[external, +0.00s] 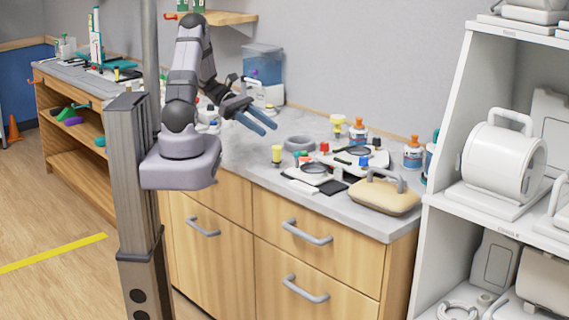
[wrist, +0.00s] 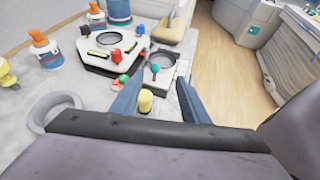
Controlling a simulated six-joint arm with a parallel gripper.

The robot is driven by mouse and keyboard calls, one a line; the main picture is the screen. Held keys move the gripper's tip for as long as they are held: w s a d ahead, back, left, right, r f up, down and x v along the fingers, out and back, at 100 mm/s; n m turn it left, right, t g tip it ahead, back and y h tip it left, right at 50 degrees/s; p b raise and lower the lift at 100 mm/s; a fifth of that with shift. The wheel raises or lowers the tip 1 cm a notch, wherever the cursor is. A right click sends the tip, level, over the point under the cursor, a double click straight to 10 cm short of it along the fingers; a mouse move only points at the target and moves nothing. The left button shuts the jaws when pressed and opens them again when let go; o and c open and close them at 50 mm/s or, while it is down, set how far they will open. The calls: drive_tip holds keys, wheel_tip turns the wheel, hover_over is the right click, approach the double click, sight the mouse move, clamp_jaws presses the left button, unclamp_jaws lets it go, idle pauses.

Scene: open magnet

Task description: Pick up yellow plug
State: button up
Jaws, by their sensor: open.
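A small yellow plug (external: 277,153) stands upright on the grey counter, near its front edge. In the wrist view the yellow plug (wrist: 146,101) shows between the two blue fingers, closer to the left one. My gripper (external: 262,124) is open and empty, above the counter and to the upper left of the plug in the external view. Its fingers also show in the wrist view (wrist: 159,82), spread apart with the plug apart from them. A second yellow item (external: 337,124) stands farther back on the counter.
A white device (external: 313,172) with a round dark top stands right of the plug. A grey ring (external: 299,143) lies behind it. Orange-capped bottles (external: 413,152) and a beige handled case (external: 383,195) are farther right. The counter's front edge is close.

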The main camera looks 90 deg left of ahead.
drive_tip(key=s+a+n+t+y, duration=0.2)
drive_tip(key=a, duration=0.2)
approach(277, 161)
drive_tip(key=shift+w+a+r+h, duration=0.15)
drive_tip(key=shift+w+a+r, duration=0.1)
drive_tip(key=shift+w, duration=0.3)
drive_tip(key=shift+w+a+r+h, duration=0.15)
drive_tip(key=shift+w+a, duration=0.05)
drive_tip(key=shift+w, duration=0.35)
drive_tip(key=shift+g, duration=0.3)
drive_tip(key=shift+r+p+x, duration=0.2)
drive_tip(key=shift+p+x, duration=1.85)
drive_tip(key=shift+x, duration=1.3)
drive_tip(key=shift+w+d+f, duration=0.15)
drive_tip(key=shift+w+f, duration=0.1)
drive_tip(key=shift+w, duration=0.15)
clamp_jaws()
